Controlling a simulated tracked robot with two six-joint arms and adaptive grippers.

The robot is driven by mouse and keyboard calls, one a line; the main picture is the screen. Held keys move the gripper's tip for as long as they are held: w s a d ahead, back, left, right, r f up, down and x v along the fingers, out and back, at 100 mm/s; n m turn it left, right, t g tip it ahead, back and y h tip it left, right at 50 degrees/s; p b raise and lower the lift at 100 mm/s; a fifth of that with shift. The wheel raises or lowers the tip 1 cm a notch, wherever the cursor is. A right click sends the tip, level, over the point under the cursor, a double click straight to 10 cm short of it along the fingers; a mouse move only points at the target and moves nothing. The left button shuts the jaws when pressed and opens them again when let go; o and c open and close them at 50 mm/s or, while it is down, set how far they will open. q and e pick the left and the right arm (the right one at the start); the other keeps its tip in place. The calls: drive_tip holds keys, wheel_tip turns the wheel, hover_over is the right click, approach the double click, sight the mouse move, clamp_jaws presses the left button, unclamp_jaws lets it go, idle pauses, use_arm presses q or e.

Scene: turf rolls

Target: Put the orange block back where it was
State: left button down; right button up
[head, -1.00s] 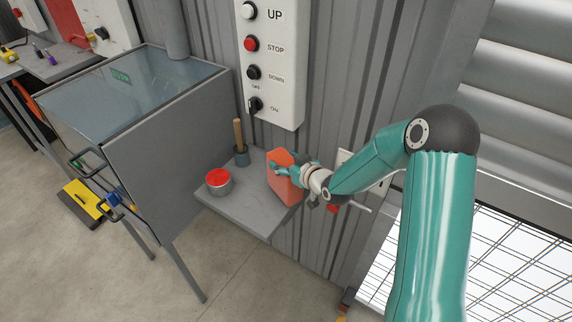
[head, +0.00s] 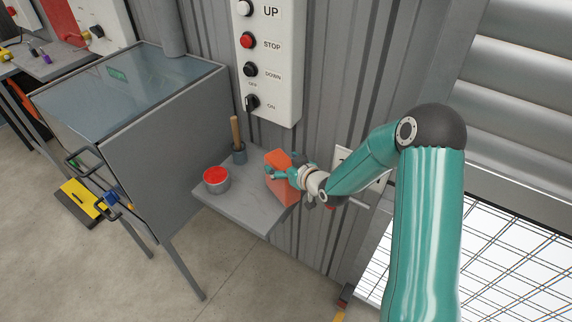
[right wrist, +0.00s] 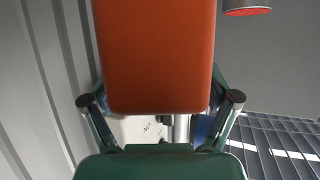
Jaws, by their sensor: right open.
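The orange block (head: 284,192) stands at the right side of a small grey shelf (head: 240,207) against the corrugated wall. My right gripper (head: 279,171) is at the block from the right, with its jaws open. In the right wrist view the block (right wrist: 157,55) fills the upper middle, with a finger along each side. Whether the fingers touch it is hard to tell. The block's underside is partly hidden, so its contact with the shelf is not clear. My left gripper is out of view.
A tin with a red top (head: 216,180) and a grey cup with a wooden handle (head: 238,150) stand on the shelf left of the block. A control panel (head: 270,60) hangs above. A grey cabinet (head: 165,150) stands close on the left.

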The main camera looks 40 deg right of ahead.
drive_tip(key=shift+r, duration=0.15)
drive_tip(key=shift+s, duration=0.35)
drive_tip(key=b+v, duration=0.2)
drive_tip(key=v, duration=0.8)
drive_tip(key=s+a+f+m+g+y, duration=0.1)
drive_tip(key=s+a+f+g, duration=0.15)
drive_tip(key=a+f, duration=0.5)
drive_tip(key=s+a+f+m+g+y, duration=0.1)
drive_tip(key=s+a+f+g+y, duration=0.1)
drive_tip(key=a+f+g, duration=0.5)
drive_tip(key=s+a+f+g, duration=0.1)
drive_tip(key=s+a+f, duration=0.3)
drive_tip(key=s+f, duration=0.2)
drive_tip(key=s+a+f+g+y, duration=0.1)
drive_tip(key=s+a+f+g, duration=0.1)
drive_tip(key=s+a+f, duration=0.3)
drive_tip(key=s+f, duration=0.1)
drive_tip(key=s, duration=0.2)
drive_tip(key=shift+a+f, duration=0.25)
drive_tip(key=shift+f, duration=0.15)
